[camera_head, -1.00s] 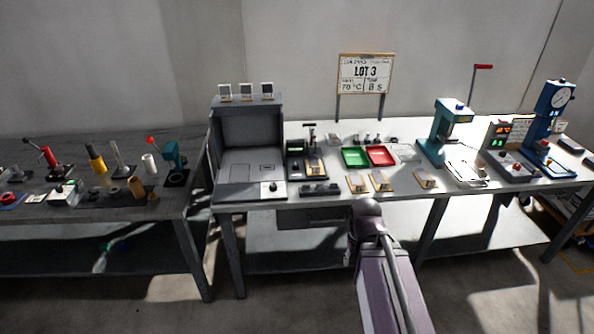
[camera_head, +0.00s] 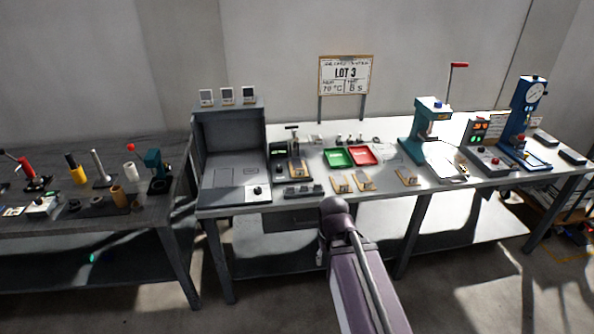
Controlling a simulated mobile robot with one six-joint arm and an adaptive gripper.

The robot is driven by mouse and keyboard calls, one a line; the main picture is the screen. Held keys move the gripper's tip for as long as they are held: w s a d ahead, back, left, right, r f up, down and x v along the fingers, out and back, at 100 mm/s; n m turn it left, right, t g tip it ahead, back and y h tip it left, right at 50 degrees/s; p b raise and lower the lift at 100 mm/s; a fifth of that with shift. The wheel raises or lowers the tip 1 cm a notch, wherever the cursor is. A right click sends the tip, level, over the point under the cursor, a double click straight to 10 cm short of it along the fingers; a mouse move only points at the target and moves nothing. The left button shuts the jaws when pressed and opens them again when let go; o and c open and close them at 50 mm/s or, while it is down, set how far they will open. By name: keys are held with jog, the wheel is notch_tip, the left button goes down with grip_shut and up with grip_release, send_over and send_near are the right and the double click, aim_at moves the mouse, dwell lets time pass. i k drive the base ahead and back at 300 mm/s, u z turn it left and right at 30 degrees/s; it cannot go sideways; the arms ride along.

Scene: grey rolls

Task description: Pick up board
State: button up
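Several small tan boards with dark and light parts on them lie on the grey-white workbench (camera_head: 310,212). One board (camera_head: 341,184) and a second board (camera_head: 364,181) lie side by side near the front edge, and a third board (camera_head: 407,178) lies further right. Another tan piece (camera_head: 298,170) sits in or on a small dark device to the left. I cannot tell which one the task means. My purple-grey arm rises from the bottom of the picture to just below the bench's front edge. My gripper does not show.
A green tray (camera_head: 338,158) and a red tray (camera_head: 362,155) lie behind the boards. A grey open-fronted box (camera_head: 232,150) stands left, a teal press (camera_head: 425,130) and a blue gauge press (camera_head: 525,110) right. A darker table with tools is at left.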

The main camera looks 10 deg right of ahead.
aim_at(298, 166)
jog(key=z, duration=0.05)
jog(key=i, duration=1)
jog(key=u, duration=0.05)
